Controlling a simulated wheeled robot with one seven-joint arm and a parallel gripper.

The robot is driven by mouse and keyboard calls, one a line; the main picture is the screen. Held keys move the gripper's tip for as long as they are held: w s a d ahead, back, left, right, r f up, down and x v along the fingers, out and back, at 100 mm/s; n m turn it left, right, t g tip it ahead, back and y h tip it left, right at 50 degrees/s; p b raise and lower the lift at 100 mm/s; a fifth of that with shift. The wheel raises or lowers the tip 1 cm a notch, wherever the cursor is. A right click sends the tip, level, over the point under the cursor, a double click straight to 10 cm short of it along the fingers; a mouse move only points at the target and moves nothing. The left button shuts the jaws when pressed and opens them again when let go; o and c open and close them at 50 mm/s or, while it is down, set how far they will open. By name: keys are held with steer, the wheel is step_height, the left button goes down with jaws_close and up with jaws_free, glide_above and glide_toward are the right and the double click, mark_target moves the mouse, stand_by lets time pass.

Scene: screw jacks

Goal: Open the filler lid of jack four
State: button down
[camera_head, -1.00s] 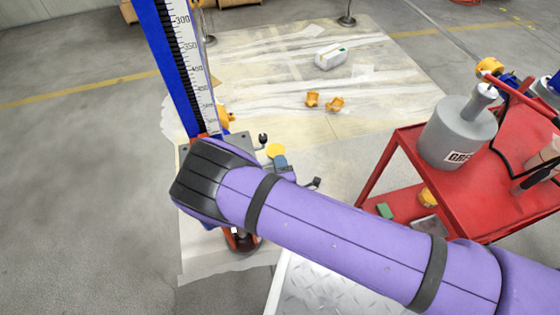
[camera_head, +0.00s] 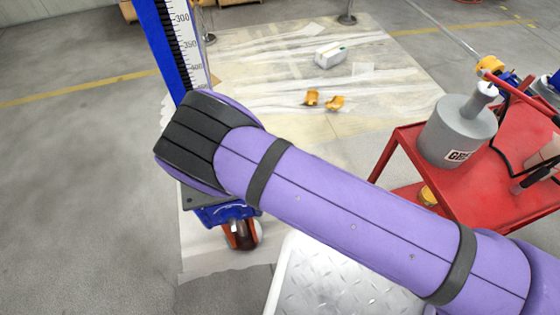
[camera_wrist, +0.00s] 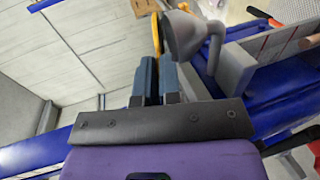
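The jack (camera_head: 177,40), blue with a white scale, stands left of centre in the head view; my arm covers its middle. In the wrist view, a grey rounded cup with a curved pipe (camera_wrist: 186,38) shows at top centre. A thin yellow piece (camera_wrist: 156,36), apparently the lid seen edge-on, lies along the cup's left side. I cannot tell how far it is open. My gripper (camera_wrist: 161,62) has its two blue-grey fingers close together just below the yellow piece. Whether they touch or hold it is unclear. My arm hides the gripper in the head view.
A red cart (camera_head: 400,150) with a grey canister (camera_head: 458,130) stands at the right. Two yellow pieces (camera_head: 323,101) and a white container (camera_head: 331,55) lie on the floor sheet. A metal tread plate (camera_head: 325,285) is at the bottom. The floor at left is clear.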

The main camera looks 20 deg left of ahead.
steer(key=r+g+h, duration=0.1)
steer(key=w+r+g, duration=0.1)
steer(key=a+r+g+h, duration=0.1)
steer(key=shift+w+r+g+h, duration=0.3)
steer(key=shift+w+r+g, duration=0.05)
steer(key=shift+g, duration=0.05)
steer(key=w+r+g+h, duration=0.1)
steer(key=g, duration=0.1)
steer(key=w+a+r+g+h, duration=0.1)
steer(key=g, duration=0.1)
steer(key=shift+w+a+r, duration=0.1)
steer(key=shift+w+a, duration=0.05)
steer(key=shift+w, duration=0.05)
steer(key=w+g+h, duration=0.1)
steer(key=w+a+g+h, duration=0.1)
steer(key=shift+a+r+g, duration=0.1)
steer(key=shift+r+g, duration=0.2)
steer(key=shift+r, duration=0.1)
steer(key=shift+w+a+r, duration=0.1)
steer(key=shift+w+a, duration=0.55)
steer(key=shift+w, duration=0.25)
steer(key=c, duration=1.3)
jaws_free()
